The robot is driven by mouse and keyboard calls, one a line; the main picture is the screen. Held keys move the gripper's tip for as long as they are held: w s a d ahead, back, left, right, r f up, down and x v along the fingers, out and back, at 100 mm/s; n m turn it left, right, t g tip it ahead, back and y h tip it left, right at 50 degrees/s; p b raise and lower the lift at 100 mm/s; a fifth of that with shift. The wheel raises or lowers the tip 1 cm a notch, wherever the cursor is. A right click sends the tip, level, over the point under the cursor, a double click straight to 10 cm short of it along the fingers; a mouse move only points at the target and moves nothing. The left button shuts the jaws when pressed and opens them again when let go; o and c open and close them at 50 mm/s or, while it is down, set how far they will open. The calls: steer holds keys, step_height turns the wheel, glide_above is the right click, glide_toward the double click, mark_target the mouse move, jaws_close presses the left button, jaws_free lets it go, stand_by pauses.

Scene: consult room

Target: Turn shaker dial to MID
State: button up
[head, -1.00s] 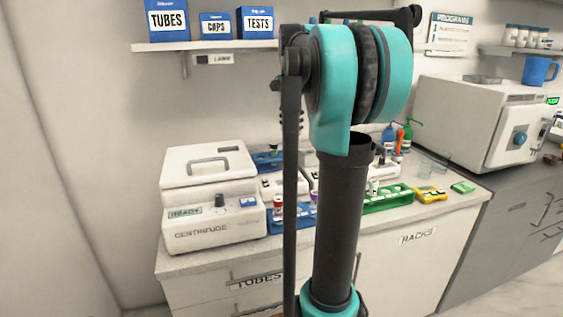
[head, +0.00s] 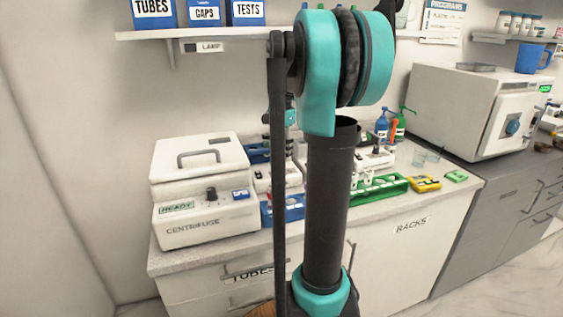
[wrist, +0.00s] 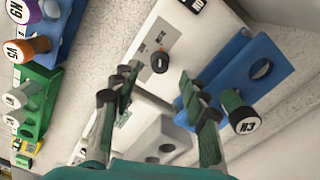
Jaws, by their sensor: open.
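The dial (wrist: 160,62) is a small round black knob with a reddish mark. It sits on a grey panel of a white device (wrist: 205,25) in the wrist view, apparently the shaker. The panel print is too small to read, so I cannot tell the dial's setting. My gripper (wrist: 159,76) is open. Its two fingers are spread, with the dial showing between and beyond the tips; nothing is held. I cannot tell how far the tips are from it. In the head view my arm hides the gripper and much of the bench middle.
A tube marked H3 (wrist: 242,112) stands near the right finger, by a blue holder (wrist: 232,75). Several capped tubes stand at left, one orange (wrist: 30,47). The head view shows the centrifuge (head: 200,225) at left and a green rack (head: 378,188) right of my arm.

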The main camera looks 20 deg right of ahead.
mark_target(281, 163)
steer(key=shift+f, duration=2.05)
steer(key=shift+c, duration=0.2)
jaws_close()
